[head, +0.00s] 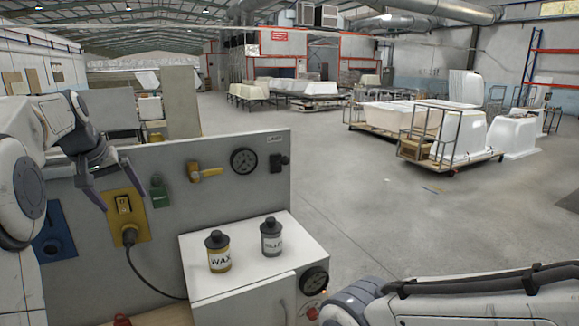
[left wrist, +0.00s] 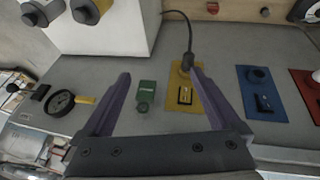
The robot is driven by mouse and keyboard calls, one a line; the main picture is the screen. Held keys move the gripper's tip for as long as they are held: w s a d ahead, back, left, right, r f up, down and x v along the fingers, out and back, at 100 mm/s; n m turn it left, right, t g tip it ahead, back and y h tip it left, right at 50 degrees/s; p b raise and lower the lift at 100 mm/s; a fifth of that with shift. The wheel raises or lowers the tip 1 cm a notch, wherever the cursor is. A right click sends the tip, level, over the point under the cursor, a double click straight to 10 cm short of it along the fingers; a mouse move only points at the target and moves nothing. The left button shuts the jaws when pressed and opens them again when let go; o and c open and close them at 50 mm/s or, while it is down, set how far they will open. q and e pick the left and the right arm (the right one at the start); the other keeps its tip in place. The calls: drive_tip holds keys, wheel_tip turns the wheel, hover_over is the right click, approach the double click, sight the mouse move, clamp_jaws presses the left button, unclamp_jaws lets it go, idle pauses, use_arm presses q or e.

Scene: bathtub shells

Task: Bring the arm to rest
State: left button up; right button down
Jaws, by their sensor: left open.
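My left arm (head: 25,165) comes in from the left in the head view. Its left gripper (head: 122,205) is open and empty, in front of the upright grey panel (head: 225,205), near the yellow plate (head: 139,230) with a switch and plugged-in cable. In the left wrist view the fingers (left wrist: 160,75) are spread, with the green fitting (left wrist: 146,95) and the yellow plate (left wrist: 187,120) showing beyond and between them. Nothing is between the fingers. A link of my right arm shows at the lower right of the head view; its gripper is out of view.
A WAX bottle (head: 218,252) and a grey-labelled bottle (head: 271,237) stand on the white box (head: 255,252). The panel carries a gauge (head: 244,161), a yellow valve handle (head: 206,173) and a blue socket plate (head: 54,235). Tub carts (head: 455,160) stand farther off; open floor lies between.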

use_arm(q)
drive_tip(key=s+d+f+m+g+h+b, duration=0.1)
drive_tip(key=s+d+f+m+b, duration=0.2)
drive_tip(key=d+f, duration=0.45)
drive_tip(key=s+d+f+m+g+b, duration=0.1)
drive_tip(key=s+d+f+b, duration=0.3)
drive_tip(key=d, duration=0.7)
drive_tip(key=s+d+f+m+g+h+b, duration=0.1)
drive_tip(key=s+d+f+m+b, duration=0.15)
drive_tip(key=s+d+f, duration=0.5)
drive_tip(key=s+d+f+m+g+b, duration=0.1)
drive_tip(key=s+d+f+m+b, duration=0.1)
drive_tip(key=s+f, duration=0.4)
drive_tip(key=s+d+f+m+g+y+b, duration=0.1)
drive_tip(key=s+d+f+m+b, duration=0.2)
drive_tip(key=s+f, duration=0.4)
drive_tip(key=s+d+m, duration=0.1)
drive_tip(key=s+d, duration=0.1)
drive_tip(key=s, duration=0.5)
drive_tip(key=shift+d+f, duration=0.15)
drive_tip(key=shift+f, duration=0.15)
drive_tip(key=shift+w, duration=0.1)
